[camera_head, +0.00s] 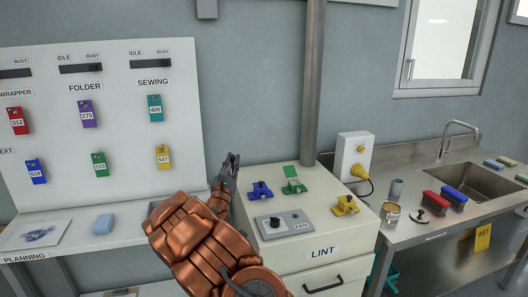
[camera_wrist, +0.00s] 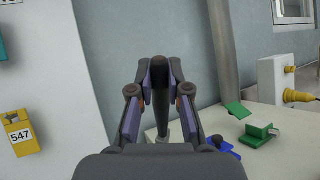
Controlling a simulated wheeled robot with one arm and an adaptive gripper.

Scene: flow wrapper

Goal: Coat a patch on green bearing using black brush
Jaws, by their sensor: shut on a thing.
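The green bearing (camera_head: 293,187) stands on the white LINT cabinet top, between a blue and a yellow one. It also shows at the lower right of the wrist view (camera_wrist: 257,136). A flat green plate (camera_head: 291,172) stands tilted right behind it. My gripper (camera_head: 231,163) is raised to the left of the bearing, apart from it. In the wrist view my gripper (camera_wrist: 160,72) is shut on a dark, rod-like thing, seemingly the black brush (camera_wrist: 160,88). Its bristles cannot be made out, and the head view barely shows it.
A grey vertical pipe (camera_head: 312,80) rises behind. A white panel with tags (camera_head: 125,95) stands left. An open can (camera_head: 391,212) is on the right-hand steel counter.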

